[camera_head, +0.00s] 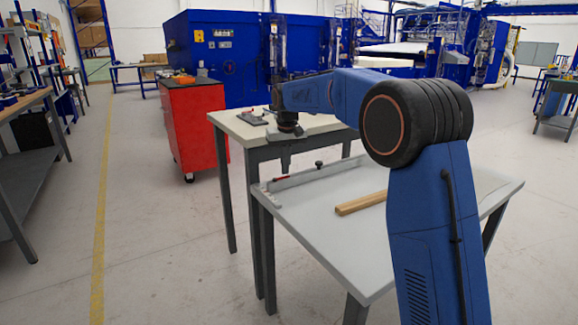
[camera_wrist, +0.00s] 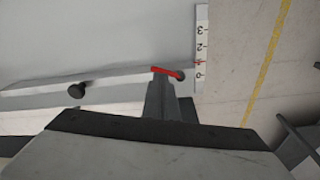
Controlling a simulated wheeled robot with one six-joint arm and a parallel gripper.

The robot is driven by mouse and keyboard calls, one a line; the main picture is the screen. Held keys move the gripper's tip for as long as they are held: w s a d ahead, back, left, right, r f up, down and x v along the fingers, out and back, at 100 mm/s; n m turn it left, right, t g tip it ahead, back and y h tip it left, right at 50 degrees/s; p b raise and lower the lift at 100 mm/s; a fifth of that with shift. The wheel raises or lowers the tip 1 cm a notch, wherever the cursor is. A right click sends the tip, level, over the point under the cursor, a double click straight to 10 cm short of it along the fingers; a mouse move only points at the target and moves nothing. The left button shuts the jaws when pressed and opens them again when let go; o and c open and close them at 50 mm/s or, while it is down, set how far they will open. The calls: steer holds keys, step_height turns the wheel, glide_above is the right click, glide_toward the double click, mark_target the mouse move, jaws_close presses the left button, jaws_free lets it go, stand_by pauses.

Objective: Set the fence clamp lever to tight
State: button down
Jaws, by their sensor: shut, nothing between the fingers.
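The red fence clamp lever (camera_wrist: 165,71) shows in the wrist view near the right end of the pale fence bar (camera_wrist: 120,79). It lies roughly along the bar, slightly tilted, beside a dark round knob (camera_wrist: 181,76). My gripper (camera_wrist: 158,80) is shut and empty, and its fingertips overlap the lever's left part in this view. I cannot tell whether they touch it. In the head view my gripper (camera_head: 287,130) hangs above the far left part of the front table (camera_head: 330,240), where the fence (camera_head: 310,177) runs.
A wooden strip (camera_head: 361,203) lies on the front table. A black knob (camera_wrist: 77,90) stands along the fence. A scale (camera_wrist: 201,48) is by its right end. A back table (camera_head: 228,123) and a red cabinet (camera_head: 195,125) stand behind. The front table's near part is clear.

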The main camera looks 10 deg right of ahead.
steer(key=m, duration=0.2)
steer(key=s+m, duration=0.1)
steer(key=m, duration=0.1)
steer(key=s+m+h, duration=0.1)
steer(key=m, duration=0.2)
steer(key=shift+s+a, duration=0.1)
steer(key=shift+a, duration=0.25)
steer(key=shift+a, duration=0.15)
stand_by(1.0)
steer(key=shift+w+a, duration=0.35)
steer(key=shift+w, duration=0.35)
steer(key=shift+r, duration=0.1)
